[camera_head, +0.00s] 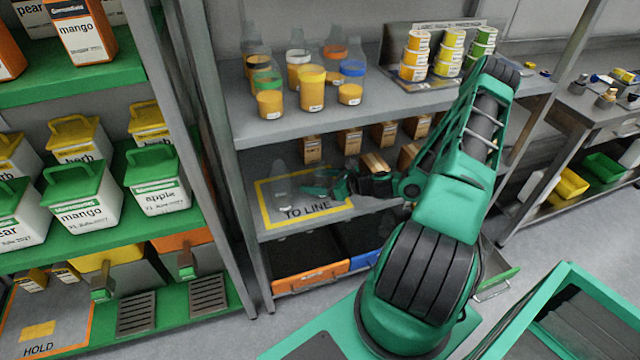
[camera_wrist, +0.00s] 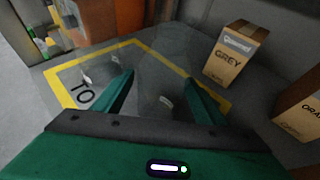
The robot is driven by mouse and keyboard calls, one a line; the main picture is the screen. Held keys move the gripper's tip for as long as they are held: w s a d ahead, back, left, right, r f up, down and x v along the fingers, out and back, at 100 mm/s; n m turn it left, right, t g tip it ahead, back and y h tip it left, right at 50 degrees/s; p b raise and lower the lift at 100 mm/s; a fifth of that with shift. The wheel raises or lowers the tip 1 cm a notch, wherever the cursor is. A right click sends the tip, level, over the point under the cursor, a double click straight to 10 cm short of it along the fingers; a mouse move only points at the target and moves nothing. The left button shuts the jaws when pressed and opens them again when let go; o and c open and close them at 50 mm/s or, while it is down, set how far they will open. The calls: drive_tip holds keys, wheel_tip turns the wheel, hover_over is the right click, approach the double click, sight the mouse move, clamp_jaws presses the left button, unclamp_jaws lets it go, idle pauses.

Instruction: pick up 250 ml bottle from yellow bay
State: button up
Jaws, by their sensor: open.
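The yellow bay (camera_head: 262,205) is a yellow outline marked TO LINE on the middle shelf, and its outline also shows in the wrist view (camera_wrist: 60,92). Clear, nearly invisible bottles stand in it; one clear bottle (camera_head: 281,186) shows at its left in the head view. My gripper (camera_head: 322,188) reaches in over the bay from the right. In the wrist view my gripper (camera_wrist: 159,80) is open, with a faint clear bottle (camera_wrist: 166,101) with a small label between or just beyond its fingers. Contact cannot be told. Other small labels (camera_wrist: 87,79) show to the left. Bottle sizes cannot be read.
A brown GREY carton (camera_wrist: 235,54) stands just right of the bay, with another carton (camera_wrist: 300,105) nearer. Several cartons (camera_head: 350,140) line the shelf's back. The shelf above holds filled jars (camera_head: 312,90). A shelf upright (camera_head: 222,170) stands to the left.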

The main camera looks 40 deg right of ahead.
drive_tip(key=shift+w+a+f, duration=0.3)
drive_tip(key=shift+w+f, duration=0.05)
drive_tip(key=shift+w, duration=0.2)
drive_tip(key=c, duration=1.1)
drive_tip(key=shift+r, duration=0.1)
